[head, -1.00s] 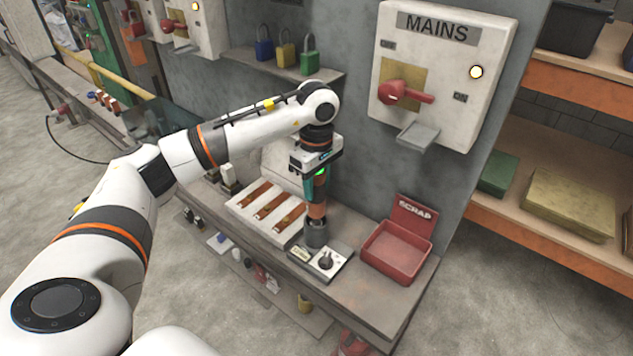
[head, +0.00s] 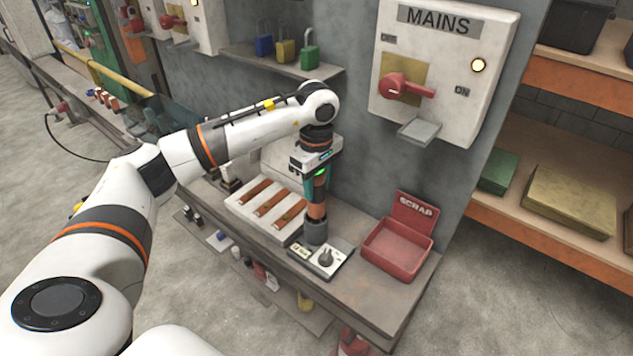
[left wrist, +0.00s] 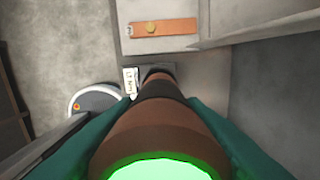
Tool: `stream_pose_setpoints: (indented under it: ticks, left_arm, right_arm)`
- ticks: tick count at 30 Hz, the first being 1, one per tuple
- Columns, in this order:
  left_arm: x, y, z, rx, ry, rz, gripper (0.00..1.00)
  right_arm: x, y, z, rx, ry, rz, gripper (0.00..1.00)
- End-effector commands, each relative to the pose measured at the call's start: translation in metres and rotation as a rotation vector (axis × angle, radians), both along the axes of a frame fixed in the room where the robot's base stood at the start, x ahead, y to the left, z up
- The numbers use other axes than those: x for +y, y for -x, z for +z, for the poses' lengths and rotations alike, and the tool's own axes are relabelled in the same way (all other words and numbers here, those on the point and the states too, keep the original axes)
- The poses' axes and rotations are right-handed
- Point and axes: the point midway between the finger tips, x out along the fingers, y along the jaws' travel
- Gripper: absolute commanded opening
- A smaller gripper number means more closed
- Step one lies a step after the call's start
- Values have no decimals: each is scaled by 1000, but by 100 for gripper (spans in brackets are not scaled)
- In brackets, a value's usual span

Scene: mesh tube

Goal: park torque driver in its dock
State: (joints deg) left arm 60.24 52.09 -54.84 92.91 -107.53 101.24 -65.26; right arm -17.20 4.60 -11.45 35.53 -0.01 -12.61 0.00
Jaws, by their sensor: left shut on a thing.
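The torque driver (head: 317,207) stands upright, brown-orange with dark bands and a lit green top. It also fills the middle of the left wrist view (left wrist: 155,120), foreshortened. My left gripper (head: 316,183) is shut on its upper body, with a teal finger on each side of it in the left wrist view (left wrist: 155,145). The driver's lower end meets a dark grey cylinder (head: 316,231) above the bench, beside a pale panel with a dark knob (head: 325,258). I cannot tell whether this cylinder is the dock or how deep the tip sits. My right gripper is not in view.
A red scrap bin (head: 398,250) stands right of the driver on the bench (head: 365,300). A pale tray with brown strips (head: 238,212) lies to its left. The mains switch box (head: 440,75) hangs on the wall behind, and padlocks (head: 285,51) stand on a shelf.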

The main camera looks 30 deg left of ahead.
Motion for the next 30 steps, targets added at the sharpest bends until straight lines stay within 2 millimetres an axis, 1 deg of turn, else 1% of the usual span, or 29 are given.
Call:
stream_pose_setpoints:
  ticks: [30]
  left_arm:
    - [0,0,-11,-3,0,1,10]
  right_arm:
    - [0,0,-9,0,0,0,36]
